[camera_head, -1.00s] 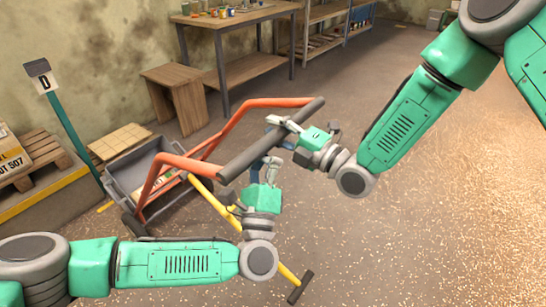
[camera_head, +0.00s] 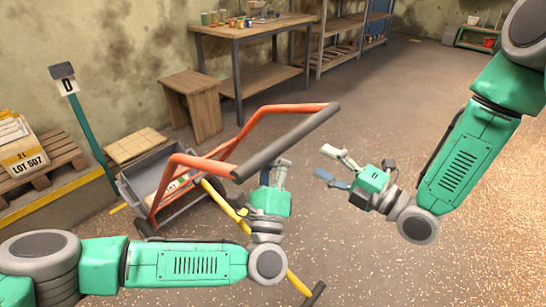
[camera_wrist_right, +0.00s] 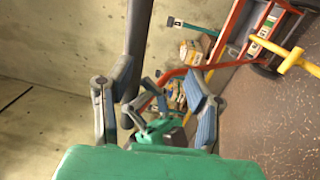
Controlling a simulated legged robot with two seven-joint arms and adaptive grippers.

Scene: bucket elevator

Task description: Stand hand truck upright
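The hand truck leans back tilted, with an orange frame (camera_head: 186,160) and a dark crossbar grip (camera_head: 287,143) raised toward me. Its grey bed (camera_head: 152,176) is low at the left. My left gripper (camera_head: 274,174) is just below the crossbar near its near end; its fingers look apart, and I cannot tell whether they touch the bar. My right gripper (camera_head: 332,166) is open and empty, to the right of the crossbar and apart from it. In the right wrist view the dark bar (camera_wrist_right: 138,45) appears between its spread fingers, with the left gripper beyond.
A yellow bar (camera_head: 222,193) with a black end crosses below the frame. A signpost (camera_head: 88,130), a pallet with boxes (camera_head: 48,180) and a wooden stool (camera_head: 192,90) stand left and behind. A workbench (camera_head: 255,27) is at the back. The floor at right is clear.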

